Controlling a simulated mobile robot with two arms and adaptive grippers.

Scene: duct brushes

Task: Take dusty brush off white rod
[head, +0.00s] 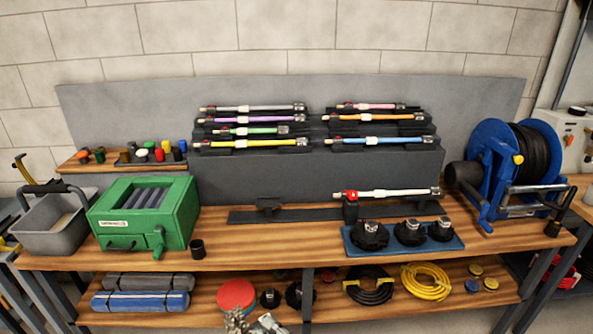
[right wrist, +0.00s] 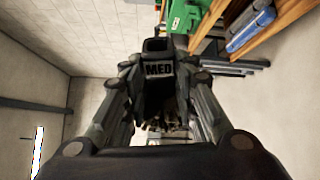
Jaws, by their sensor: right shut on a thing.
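The white rod (head: 395,194) lies level in a black holder on the bench, with a red piece at its left end and no brush on it. The dusty brush (head: 236,320), grey-brown and bristly, shows at the bottom edge of the head view, apart from the rod and in front of the bench. My right gripper (head: 268,324) is beside it, mostly cut off. In the right wrist view my right gripper (right wrist: 160,100) is shut on the brush's black hub (right wrist: 158,70), marked MED; dusty bristles show below the hub. My left gripper is not in view.
A blue tray (head: 354,250) with black brushes sits in front of the rod. A green box (head: 182,215) and grey bin (head: 50,237) stand at left, a blue hose reel (head: 492,160) at right. Coloured rods lie on the rack (head: 320,170). The bench's middle front is clear.

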